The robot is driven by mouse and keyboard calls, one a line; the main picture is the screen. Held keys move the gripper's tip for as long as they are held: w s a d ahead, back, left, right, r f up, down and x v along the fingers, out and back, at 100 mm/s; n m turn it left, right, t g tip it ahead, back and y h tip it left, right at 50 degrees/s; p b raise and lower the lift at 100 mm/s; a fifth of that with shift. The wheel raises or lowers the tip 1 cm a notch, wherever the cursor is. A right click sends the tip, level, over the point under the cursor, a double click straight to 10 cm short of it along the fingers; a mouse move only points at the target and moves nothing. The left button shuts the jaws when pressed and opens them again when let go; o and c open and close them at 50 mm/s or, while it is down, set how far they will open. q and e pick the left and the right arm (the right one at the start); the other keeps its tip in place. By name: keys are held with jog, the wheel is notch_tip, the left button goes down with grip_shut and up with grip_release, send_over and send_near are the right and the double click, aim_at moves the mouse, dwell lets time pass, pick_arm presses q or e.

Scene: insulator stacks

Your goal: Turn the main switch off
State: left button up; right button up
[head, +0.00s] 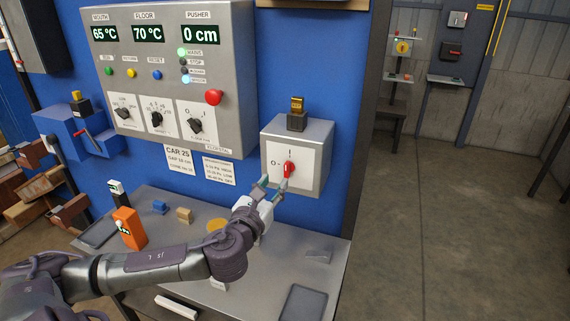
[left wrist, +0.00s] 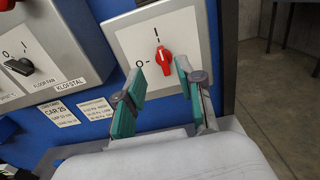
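The main switch is a red rotary handle (head: 289,169) on a white plate of a grey box (head: 312,152), right of the control panel. Its plate has an I mark at the top and an O mark at the left. In the left wrist view the red handle (left wrist: 164,60) stands nearly upright, towards the I. My left gripper (head: 272,186) is in front of and slightly below the handle. In the left wrist view its teal-padded fingers (left wrist: 158,84) are apart, with the handle beyond the gap between the tips. My right gripper is not in view.
The grey control panel (head: 240,75) with displays, knobs and a red button (head: 214,97) is to the left. A yellow-and-black block (head: 297,113) sits on the switch box. Below, the metal table (head: 262,262) holds an orange device (head: 130,228) and small blocks.

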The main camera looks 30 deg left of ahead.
aim_at(286, 166)
pick_arm(q)
jog(key=p+x, duration=0.1)
jog(key=x, duration=0.6)
jog(key=shift+w+p, duration=0.25)
jog(key=shift+p, duration=0.05)
jog(key=shift+w, duration=0.4)
grip_shut()
